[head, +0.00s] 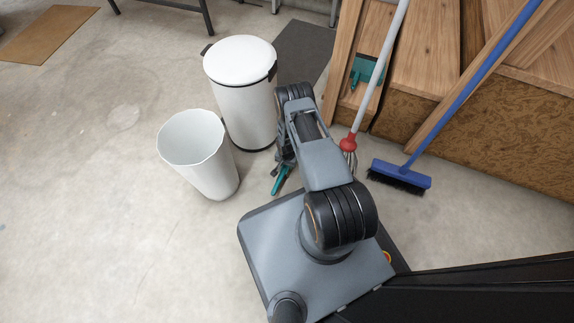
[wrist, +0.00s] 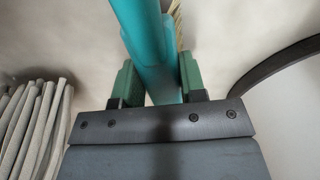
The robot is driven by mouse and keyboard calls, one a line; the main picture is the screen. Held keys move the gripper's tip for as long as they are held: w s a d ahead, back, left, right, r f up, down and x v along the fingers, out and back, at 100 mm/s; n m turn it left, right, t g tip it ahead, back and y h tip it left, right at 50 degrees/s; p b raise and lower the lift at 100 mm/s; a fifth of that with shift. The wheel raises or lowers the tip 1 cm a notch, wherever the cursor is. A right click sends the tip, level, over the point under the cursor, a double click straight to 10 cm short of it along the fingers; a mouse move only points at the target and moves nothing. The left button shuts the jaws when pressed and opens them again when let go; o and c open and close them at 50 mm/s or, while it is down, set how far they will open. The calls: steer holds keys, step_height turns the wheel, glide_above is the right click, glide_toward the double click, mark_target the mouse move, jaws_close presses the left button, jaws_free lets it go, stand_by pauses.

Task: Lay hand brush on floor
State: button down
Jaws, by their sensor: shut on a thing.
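The hand brush has a teal handle (wrist: 150,45) and pale bristles, partly showing in the wrist view. My gripper (wrist: 158,80) is shut on the handle, with a green fingertip on each side of it. In the head view the teal brush (head: 281,180) shows low beside my arm, between the white bins and my base. My gripper is mostly hidden by the arm there. The concrete floor (head: 100,200) lies below and around the brush. I cannot tell whether the brush touches the floor.
A white lidded bin (head: 240,90) and an open white bin (head: 198,145) stand left of the brush. A mop (head: 350,150), a blue broom (head: 402,176) and a teal dustpan (head: 366,72) are at the right by wooden boards.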

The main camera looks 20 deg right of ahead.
steer(key=shift+f, duration=0.15)
steer(key=shift+f+b, duration=0.6)
steer(key=shift+b, duration=0.05)
steer(key=c, duration=0.7)
jaws_free()
steer(key=shift+r, duration=0.1)
